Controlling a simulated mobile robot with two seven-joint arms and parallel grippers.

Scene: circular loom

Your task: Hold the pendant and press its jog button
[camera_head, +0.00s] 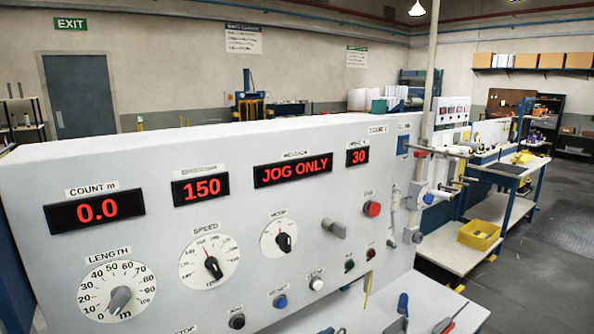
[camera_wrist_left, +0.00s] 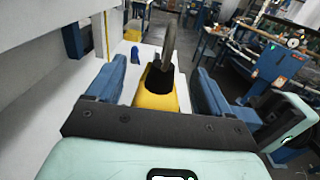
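In the left wrist view, a yellow body with a dark top (camera_wrist_left: 153,101), which looks like the pendant, lies between my left gripper's (camera_wrist_left: 158,72) two blue fingers. A thick grey cable or stem (camera_wrist_left: 169,42) rises from its dark part. The fingers stand wide apart, with gaps on both sides of the yellow body, so the gripper is open. No jog button can be made out on the pendant. Neither gripper shows in the head view, and I cannot make out the pendant there.
The control panel (camera_head: 225,135) fills the head view's front, with dials, buttons and a display (camera_head: 293,170) reading JOG ONLY. Tools lie on a light shelf (camera_head: 465,316) at its lower right. A workbench (camera_head: 459,247) with a yellow bin (camera_head: 479,235) stands at right.

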